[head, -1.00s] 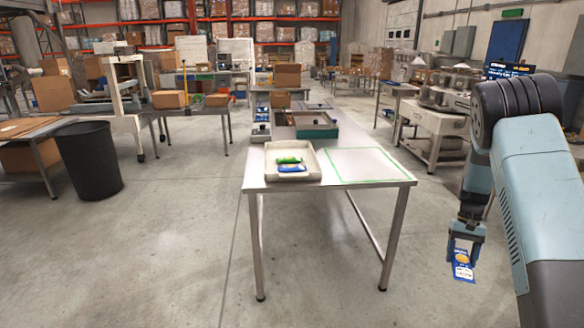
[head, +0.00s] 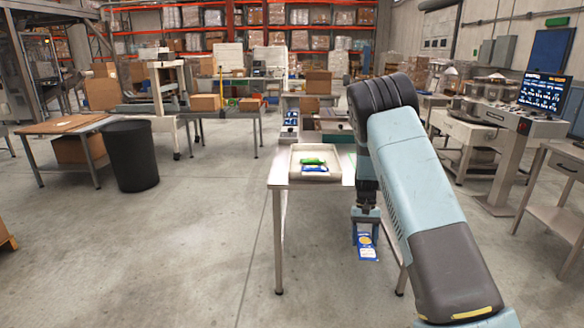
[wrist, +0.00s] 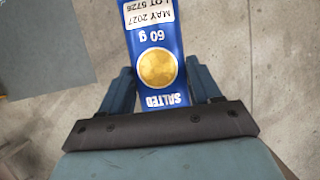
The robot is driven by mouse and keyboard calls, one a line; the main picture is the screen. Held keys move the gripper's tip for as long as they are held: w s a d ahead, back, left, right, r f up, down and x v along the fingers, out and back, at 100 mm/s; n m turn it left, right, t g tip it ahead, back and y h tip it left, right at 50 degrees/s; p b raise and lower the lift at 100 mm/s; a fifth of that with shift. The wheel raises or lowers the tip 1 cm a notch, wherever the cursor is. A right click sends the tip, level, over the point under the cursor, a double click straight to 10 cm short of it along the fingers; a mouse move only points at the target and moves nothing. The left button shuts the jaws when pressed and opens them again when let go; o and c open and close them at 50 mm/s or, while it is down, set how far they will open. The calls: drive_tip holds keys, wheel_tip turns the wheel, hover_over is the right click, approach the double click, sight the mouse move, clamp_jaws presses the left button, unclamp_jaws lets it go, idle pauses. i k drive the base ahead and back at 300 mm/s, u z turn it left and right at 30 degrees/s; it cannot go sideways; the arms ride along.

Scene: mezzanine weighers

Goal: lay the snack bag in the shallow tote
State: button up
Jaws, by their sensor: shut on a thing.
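My gripper (head: 367,226) is shut on a blue snack bag (head: 367,247), which hangs below the fingers in front of the table. In the wrist view the bag (wrist: 148,35) shows between the two fingers (wrist: 160,88), with a round yellow picture and the word SALTED. The shallow tote (head: 312,178) is a pale, low-walled tray on the near left part of the table, up and left of my gripper. It holds a green bag (head: 313,161) and a blue bag (head: 314,169). My arm hides the right part of the table.
The steel table (head: 283,172) has a green-edged box (head: 338,137) farther back. A black bin (head: 130,156) and a low bench (head: 70,125) stand at left. A screen stand (head: 545,92) and a cart (head: 472,130) are at right. Open floor lies in front.

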sight(313, 156)
drive_tip(key=u, duration=0.4)
drive_tip(key=i, duration=1)
drive_tip(key=z, duration=0.4)
